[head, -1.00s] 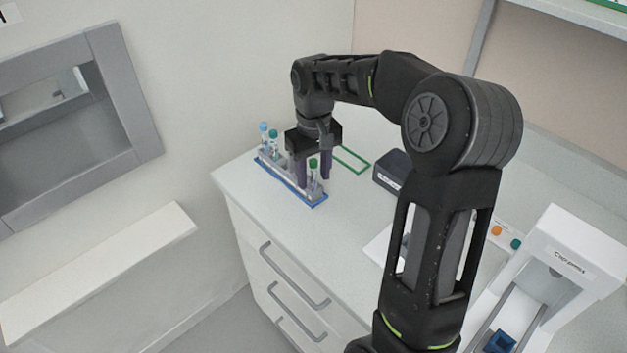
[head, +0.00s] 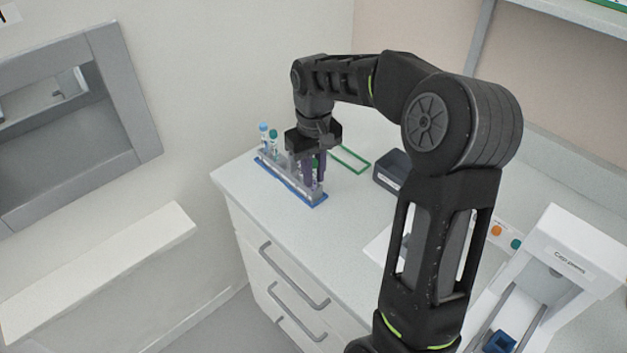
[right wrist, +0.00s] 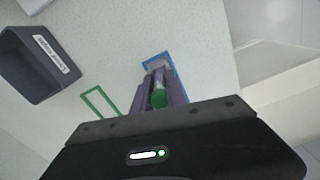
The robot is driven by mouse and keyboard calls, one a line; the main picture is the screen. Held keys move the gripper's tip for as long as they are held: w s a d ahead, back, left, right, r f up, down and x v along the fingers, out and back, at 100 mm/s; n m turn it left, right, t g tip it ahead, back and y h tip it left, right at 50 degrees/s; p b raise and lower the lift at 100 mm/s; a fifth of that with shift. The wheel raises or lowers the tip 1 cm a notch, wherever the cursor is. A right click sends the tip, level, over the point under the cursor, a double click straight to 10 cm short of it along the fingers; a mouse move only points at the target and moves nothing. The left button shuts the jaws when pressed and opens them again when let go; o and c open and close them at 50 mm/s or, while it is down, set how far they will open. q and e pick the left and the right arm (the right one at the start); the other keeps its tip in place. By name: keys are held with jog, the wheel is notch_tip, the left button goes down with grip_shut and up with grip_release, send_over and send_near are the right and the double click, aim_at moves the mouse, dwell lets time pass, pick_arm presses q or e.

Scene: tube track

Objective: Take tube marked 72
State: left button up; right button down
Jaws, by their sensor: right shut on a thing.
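My right gripper (head: 312,172) points down over the tube rack (head: 318,200) on the counter. Its purple fingers are shut on a green-capped tube (right wrist: 159,98), which stands at the rack's near right end. The tube's number cannot be read. In the right wrist view the fingers (right wrist: 160,90) sit on both sides of the green cap. A blue-capped tube (head: 263,131) and another green-capped tube (head: 274,137) stand at the rack's far left end. The gripper hides the rack's middle. My left gripper is not in view.
A green outline (head: 350,160) is marked on the counter behind the rack. A dark box with a label (head: 391,171) stands right of it. A white device (head: 575,250) is at the lower right. The counter's left edge is close to the rack.

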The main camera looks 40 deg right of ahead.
notch_tip(320, 180, up, 10)
jog(key=shift+r+p, duration=0.1)
jog(key=shift+p, duration=0.3)
dwell(0.7)
